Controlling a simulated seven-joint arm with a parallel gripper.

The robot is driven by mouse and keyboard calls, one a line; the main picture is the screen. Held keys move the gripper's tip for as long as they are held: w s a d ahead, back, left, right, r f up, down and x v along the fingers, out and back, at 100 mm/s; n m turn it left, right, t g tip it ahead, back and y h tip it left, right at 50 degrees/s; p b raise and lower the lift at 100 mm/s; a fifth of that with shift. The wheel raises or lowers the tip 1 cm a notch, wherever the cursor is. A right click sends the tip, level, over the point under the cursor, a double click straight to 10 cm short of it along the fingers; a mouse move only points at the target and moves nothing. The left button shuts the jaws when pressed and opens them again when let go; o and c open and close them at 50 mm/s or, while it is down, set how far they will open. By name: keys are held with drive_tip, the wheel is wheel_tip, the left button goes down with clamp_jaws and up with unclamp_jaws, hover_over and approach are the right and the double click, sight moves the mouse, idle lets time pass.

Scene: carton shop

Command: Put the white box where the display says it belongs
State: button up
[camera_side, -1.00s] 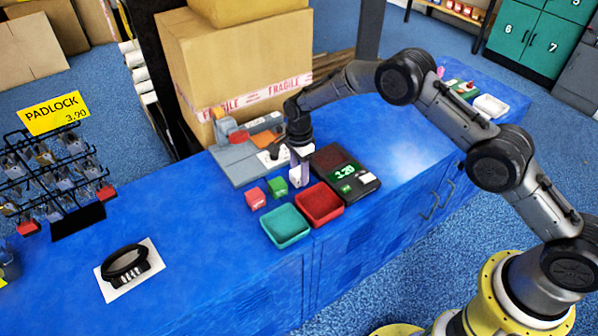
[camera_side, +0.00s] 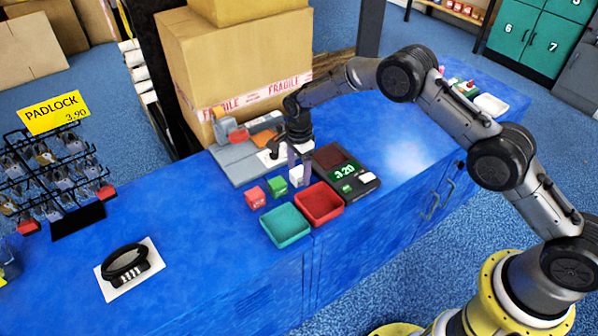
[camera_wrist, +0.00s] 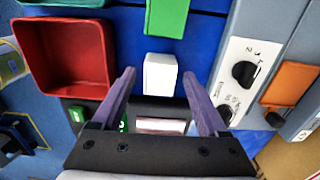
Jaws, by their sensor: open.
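The white box (camera_side: 296,175) stands on the blue counter beside the green box (camera_side: 278,186). My gripper (camera_side: 300,177) is open above the white box, with its fingers pointing down. In the wrist view the white box (camera_wrist: 160,74) lies between the two spread purple fingers (camera_wrist: 158,88), with gaps on both sides. The red tray (camera_side: 320,204) and the teal tray (camera_side: 286,226) sit side by side in front. The red tray also shows in the wrist view (camera_wrist: 65,57).
A pink-red box (camera_side: 254,197) stands left of the green box. A grey machine (camera_side: 240,160) with a dial panel is behind. Large cartons (camera_side: 235,60) stand at the back.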

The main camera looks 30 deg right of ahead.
wheel_tip(320, 180, up, 11)
wheel_tip(320, 180, up, 13)
drive_tip(key=n+t, duration=0.1)
drive_tip(key=n, duration=0.3)
hover_over(299, 172)
drive_tip(key=s+d, duration=0.4)
drive_tip(key=s, duration=0.2)
drive_tip(key=s+d+r+n+t, duration=0.2)
drive_tip(key=s+d+r+n, duration=0.25)
drive_tip(key=s+r, duration=0.65)
drive_tip(key=s+d+f+n+t, duration=0.1)
drive_tip(key=s+n, duration=0.3)
drive_tip(key=s, duration=0.7)
drive_tip(key=s+d+f+n+t, duration=0.1)
drive_tip(key=s+n, duration=0.4)
drive_tip(key=s, duration=0.7)
drive_tip(key=shift+s+d+f+t, duration=0.15)
drive_tip(key=shift+d+f+t, duration=0.15)
drive_tip(key=shift+d+f, duration=0.2)
